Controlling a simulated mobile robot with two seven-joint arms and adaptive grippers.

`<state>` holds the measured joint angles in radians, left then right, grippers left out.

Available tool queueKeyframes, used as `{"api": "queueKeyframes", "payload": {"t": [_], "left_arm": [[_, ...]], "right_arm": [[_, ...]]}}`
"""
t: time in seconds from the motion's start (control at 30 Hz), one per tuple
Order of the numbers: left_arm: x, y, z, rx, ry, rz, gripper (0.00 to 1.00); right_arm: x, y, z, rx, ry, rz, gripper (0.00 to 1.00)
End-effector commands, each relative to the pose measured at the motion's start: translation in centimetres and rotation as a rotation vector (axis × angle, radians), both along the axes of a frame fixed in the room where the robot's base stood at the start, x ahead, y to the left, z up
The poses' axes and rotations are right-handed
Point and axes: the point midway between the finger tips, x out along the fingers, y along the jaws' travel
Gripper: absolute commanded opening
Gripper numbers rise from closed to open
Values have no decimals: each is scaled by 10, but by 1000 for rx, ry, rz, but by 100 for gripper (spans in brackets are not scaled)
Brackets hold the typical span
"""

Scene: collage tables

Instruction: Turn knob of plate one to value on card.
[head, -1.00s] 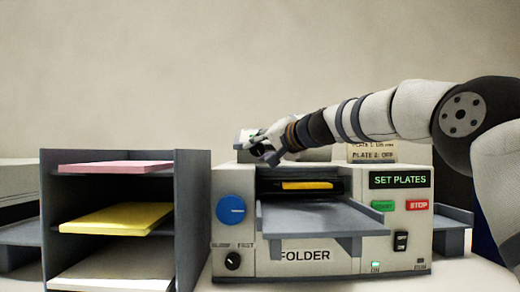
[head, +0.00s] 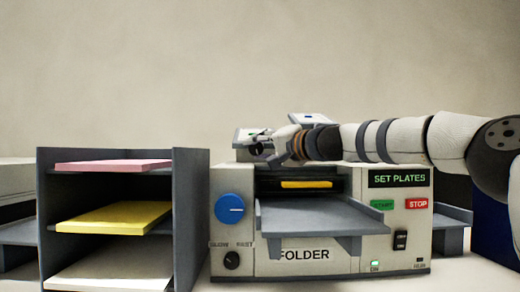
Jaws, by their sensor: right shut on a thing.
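The folder machine (head: 400,240) stands in the middle with a green "SET PLATES" display (head: 398,179). My right gripper (head: 262,146) is above its top left part, at a light block (head: 240,142) there. It is shut on a small dark piece, which I take as the knob of plate one; the fingers hide most of it, and its value cannot be read. A light panel with a small blue mark (head: 308,118) shows behind my right wrist. The card is hidden behind my right arm. My left gripper is not in view.
A grey shelf rack (head: 188,220) with pink (head: 114,166), yellow (head: 115,217) and white paper (head: 110,276) stands to the left. The folder's front has a blue dial (head: 230,209), a grey tray (head: 315,221) and a red STOP button (head: 417,204). Above the rack is free space.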

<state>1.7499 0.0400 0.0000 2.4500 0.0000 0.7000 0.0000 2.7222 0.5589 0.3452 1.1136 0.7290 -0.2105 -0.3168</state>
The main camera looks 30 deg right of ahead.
Motion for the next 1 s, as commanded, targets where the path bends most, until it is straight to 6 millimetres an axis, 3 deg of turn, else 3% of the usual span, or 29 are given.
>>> {"api": "queueKeyframes", "payload": {"t": [0.03, 0.1, 0.13, 0.77, 1.0], "left_arm": [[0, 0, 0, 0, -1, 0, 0], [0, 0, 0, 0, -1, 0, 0], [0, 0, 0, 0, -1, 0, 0], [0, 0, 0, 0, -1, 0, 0], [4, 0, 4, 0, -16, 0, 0]], "right_arm": [[0, 0, 2, 0, -4, -1, 35], [0, 0, 2, 0, -4, -1, 51], [0, 0, 2, 0, -4, 0, 53], [1, 1, -2, -15, 10, -3, 53], [0, 4, 2, -208, 95, -70, 53]]}}
